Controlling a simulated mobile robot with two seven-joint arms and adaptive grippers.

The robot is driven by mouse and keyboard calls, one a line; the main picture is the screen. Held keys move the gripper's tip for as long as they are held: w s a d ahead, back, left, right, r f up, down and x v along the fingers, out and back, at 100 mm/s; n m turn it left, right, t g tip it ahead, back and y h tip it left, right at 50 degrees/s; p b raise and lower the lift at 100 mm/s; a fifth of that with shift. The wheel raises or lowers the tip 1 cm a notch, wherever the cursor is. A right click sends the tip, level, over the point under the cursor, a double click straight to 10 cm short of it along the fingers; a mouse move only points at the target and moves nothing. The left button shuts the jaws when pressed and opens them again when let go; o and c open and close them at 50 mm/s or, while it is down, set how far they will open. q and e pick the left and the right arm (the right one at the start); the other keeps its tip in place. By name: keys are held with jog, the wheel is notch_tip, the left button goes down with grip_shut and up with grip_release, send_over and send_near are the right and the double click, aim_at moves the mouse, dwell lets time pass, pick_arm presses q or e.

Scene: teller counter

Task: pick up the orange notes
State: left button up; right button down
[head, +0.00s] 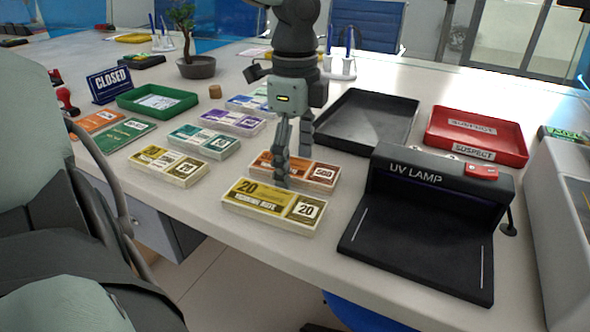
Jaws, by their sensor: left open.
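The orange notes (321,176) are a banded bundle marked 500, lying flat on the counter behind a yellow bundle marked 20 (262,207). My left gripper (294,168) is open and points down over the orange notes. Its near finger crosses in front of the bundle and hides part of its top; its other finger is at the bundle's far side. I cannot tell whether the fingers touch it. The bundle appears to rest on the counter. My right gripper is not in view.
Other bundles, yellow (169,167), teal (204,141) and purple (233,121), lie to the left. A black tray (409,147) stands behind right, with a red SUSPECT tray (476,136) beyond. The UV lamp (432,178) stands close on the right. The counter's front edge is near.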

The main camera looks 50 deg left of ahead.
aim_at(296, 166)
pick_arm(q)
jog(key=shift+c, duration=0.6)
jog(key=c, duration=1.2)
jog(key=shift+r, duration=0.1)
jog(key=shift+w+r, duration=0.1)
jog(key=shift+r, duration=0.4)
notch_tip(296, 166, up, 3)
jog(key=shift+r, duration=0.1)
jog(key=s+a+r, duration=0.1)
jog(key=s+r, duration=0.1)
jog(key=s, duration=0.1)
jog(key=s+a+r, duration=0.1)
jog(key=s+r, duration=0.1)
jog(key=s, duration=0.2)
jog(key=s+a+r, duration=0.1)
jog(key=s+r, duration=0.1)
jog(key=s, duration=0.2)
jog(key=shift+s+a+r, duration=0.15)
jog(key=shift+a+r, duration=0.05)
jog(key=shift+r, duration=0.15)
